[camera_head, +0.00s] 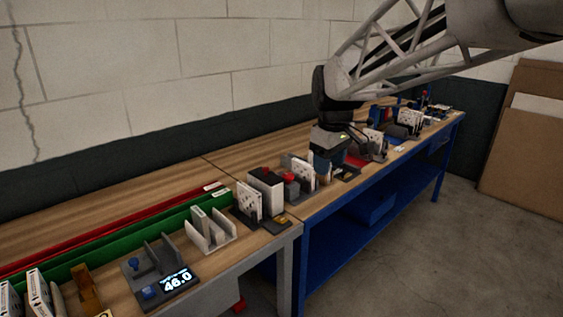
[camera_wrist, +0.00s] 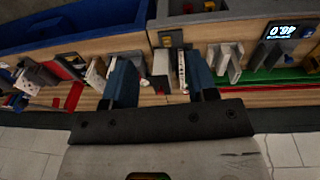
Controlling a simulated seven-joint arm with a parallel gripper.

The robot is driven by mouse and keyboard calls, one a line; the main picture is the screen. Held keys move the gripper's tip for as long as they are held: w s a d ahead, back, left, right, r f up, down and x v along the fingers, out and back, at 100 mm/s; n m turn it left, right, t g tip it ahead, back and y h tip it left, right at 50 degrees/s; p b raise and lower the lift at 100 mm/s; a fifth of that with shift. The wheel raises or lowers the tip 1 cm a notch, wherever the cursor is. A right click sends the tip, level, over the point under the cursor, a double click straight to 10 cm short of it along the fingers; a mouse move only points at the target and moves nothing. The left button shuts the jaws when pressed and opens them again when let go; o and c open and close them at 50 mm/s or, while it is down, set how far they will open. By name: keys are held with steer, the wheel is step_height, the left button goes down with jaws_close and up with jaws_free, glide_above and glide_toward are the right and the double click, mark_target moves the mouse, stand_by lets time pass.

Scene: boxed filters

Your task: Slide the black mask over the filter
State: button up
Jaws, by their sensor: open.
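My gripper (camera_head: 322,160) is over the far part of the workbench, pointing down. In the wrist view its two blue fingers stand wide apart, and my gripper (camera_wrist: 161,78) is open. A narrow white piece (camera_wrist: 182,70), possibly a filter edge, shows between the fingers, close to the right one. A pale block (camera_wrist: 160,64) also shows between them. In the head view a white filter with dark marks (camera_head: 248,202) stands upright in a dark holder, left of my gripper. I cannot tell which piece is the black mask.
A red-topped part (camera_head: 291,184) and other upright white filters (camera_head: 300,171) stand close to my gripper. A green rail (camera_head: 130,237) runs along the bench's left. The floor at right is clear.

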steer(key=w+a+f+n, duration=0.2)
steer(key=w+a+n, duration=0.45)
steer(key=w, duration=0.85)
steer(key=n+g, duration=0.1)
steer(key=n, duration=0.2)
glide_above(266, 168)
steer(key=shift+m, duration=0.25)
step_height(266, 168, down, 6)
steer(key=shift+w+a+r, duration=0.1)
steer(key=shift+w+r, duration=0.05)
steer(key=shift+r, duration=0.05)
steer(key=shift+f, duration=0.15)
steer(key=shift+f, duration=3.75)
steer(key=shift+c, duration=0.3)
jaws_close()
